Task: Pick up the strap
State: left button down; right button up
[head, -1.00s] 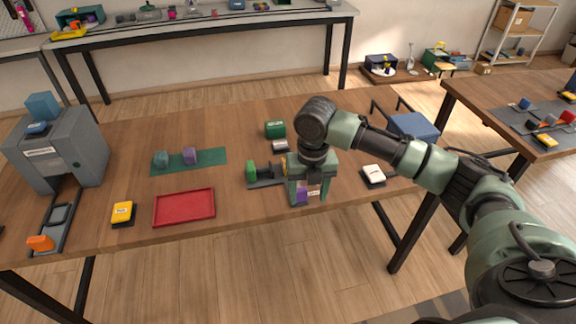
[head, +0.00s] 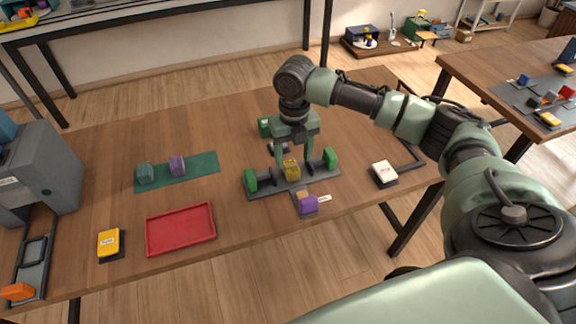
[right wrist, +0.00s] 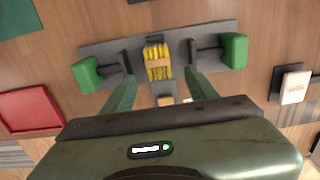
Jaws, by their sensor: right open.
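A ribbed yellow bundle with a tan band around its middle, which looks like the strap (head: 291,171), sits in the centre of a grey fixture (head: 265,188). It also shows in the right wrist view (right wrist: 158,52). A green end block stands on each side of it, left (head: 250,180) and right (head: 330,158). My right gripper (head: 294,153) is open and empty, pointing down above the fixture. In the right wrist view its fingers (right wrist: 158,78) are spread wide, and the bundle appears between and beyond their tips. No contact is visible. My left gripper is in neither view.
A purple block (head: 308,205) is at the fixture's front. A red tray (head: 180,247), a yellow box (head: 108,241) and a green mat (head: 205,165) lie left. A white box (head: 384,173) stands right. Bare table lies between.

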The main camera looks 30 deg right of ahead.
aim_at(292, 167)
jog(key=shift+f, duration=0.95)
jog(key=f, duration=0.1)
jog(key=f+p, duration=0.1)
jog(key=shift+w+f, duration=0.3)
jog(key=shift+f, duration=0.1)
jog(key=shift+w+f, duration=0.1)
jog(key=shift+f, duration=0.4)
grip_shut()
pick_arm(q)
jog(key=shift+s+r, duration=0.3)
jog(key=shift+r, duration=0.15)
